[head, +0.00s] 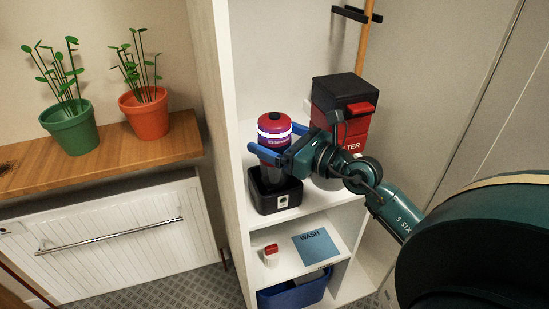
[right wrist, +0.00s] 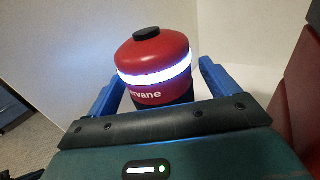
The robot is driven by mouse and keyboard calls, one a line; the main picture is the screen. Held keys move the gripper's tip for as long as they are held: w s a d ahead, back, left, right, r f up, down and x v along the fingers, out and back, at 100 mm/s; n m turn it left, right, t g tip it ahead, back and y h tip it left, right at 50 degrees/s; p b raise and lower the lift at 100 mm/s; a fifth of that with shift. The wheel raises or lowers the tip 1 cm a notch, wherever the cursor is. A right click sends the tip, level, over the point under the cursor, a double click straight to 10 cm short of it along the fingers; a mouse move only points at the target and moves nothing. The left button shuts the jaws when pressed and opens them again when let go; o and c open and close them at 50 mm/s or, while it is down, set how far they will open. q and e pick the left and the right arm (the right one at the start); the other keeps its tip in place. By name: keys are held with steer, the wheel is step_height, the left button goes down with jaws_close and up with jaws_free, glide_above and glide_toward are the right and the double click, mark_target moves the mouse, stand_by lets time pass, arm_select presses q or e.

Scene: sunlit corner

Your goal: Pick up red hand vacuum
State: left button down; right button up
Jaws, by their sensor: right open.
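The red hand vacuum (head: 274,128) stands upright in a black square base (head: 276,198) on the white shelf. It has a glowing white band around its upper part and a dark button on top. In the right wrist view the vacuum (right wrist: 157,68) sits between the blue fingers. My right gripper (head: 272,149) is open, with one finger on each side of the vacuum's body. I cannot tell whether the fingers touch it. The right wrist view also shows my right gripper (right wrist: 156,80) open. My left gripper is not in view.
A red box with a black lid (head: 340,103) stands close behind my right gripper. The lower shelf holds a blue WASH packet (head: 316,245) and a small red-capped bottle (head: 271,254). A blue bin (head: 292,293) is below. Two potted plants stand on a wooden ledge (head: 100,160) at left.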

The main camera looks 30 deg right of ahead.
steer(key=shift+x, duration=1.1)
steer(key=shift+c, duration=0.6)
steer(key=c, duration=0.9)
steer(key=shift+r, duration=0.1)
steer(key=shift+c, duration=0.2)
steer(key=shift+r, duration=0.15)
